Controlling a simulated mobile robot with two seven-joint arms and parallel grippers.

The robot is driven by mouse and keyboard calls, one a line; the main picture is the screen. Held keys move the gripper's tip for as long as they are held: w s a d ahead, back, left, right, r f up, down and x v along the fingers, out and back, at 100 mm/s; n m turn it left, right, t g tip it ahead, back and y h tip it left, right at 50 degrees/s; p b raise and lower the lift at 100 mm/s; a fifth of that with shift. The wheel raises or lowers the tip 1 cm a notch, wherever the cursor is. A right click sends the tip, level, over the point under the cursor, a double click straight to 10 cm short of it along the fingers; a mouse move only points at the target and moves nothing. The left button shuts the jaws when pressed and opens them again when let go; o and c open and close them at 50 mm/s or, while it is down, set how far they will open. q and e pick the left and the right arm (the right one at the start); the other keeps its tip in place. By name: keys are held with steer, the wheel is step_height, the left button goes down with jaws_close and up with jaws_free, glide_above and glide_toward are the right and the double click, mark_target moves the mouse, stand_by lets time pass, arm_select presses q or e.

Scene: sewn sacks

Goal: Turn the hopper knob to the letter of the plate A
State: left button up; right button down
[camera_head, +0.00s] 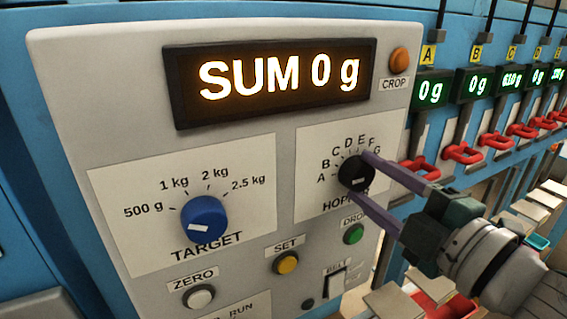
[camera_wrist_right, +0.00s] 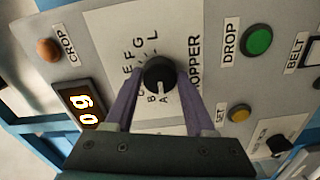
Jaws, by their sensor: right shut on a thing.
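The hopper knob (camera_head: 355,172) is black and round, with a white mark and an arc of letters A to G on the grey panel. My right gripper (camera_head: 359,173) has its two purple fingers on opposite sides of this knob and is shut on it. In the right wrist view the knob (camera_wrist_right: 159,70) sits between the fingertips, its white mark towards the letters A and B. The exact letter is hard to tell. The yellow plate A (camera_head: 428,55) is above the first green display at the right. My left gripper is not in view.
A blue target knob (camera_head: 204,218) is on the panel's left. The green drop button (camera_head: 353,234), yellow set button (camera_head: 287,263) and belt switch (camera_head: 333,284) lie below the hopper dial. The orange crop button (camera_head: 398,61) is above. Red handles (camera_head: 462,154) line the right.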

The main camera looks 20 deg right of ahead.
steer(key=shift+c, duration=1.2)
jaws_free()
steer(key=s+b, duration=0.4)
steer(key=s, duration=0.6)
steer(key=shift+d, duration=0.4)
steer(key=shift+w, duration=0.1)
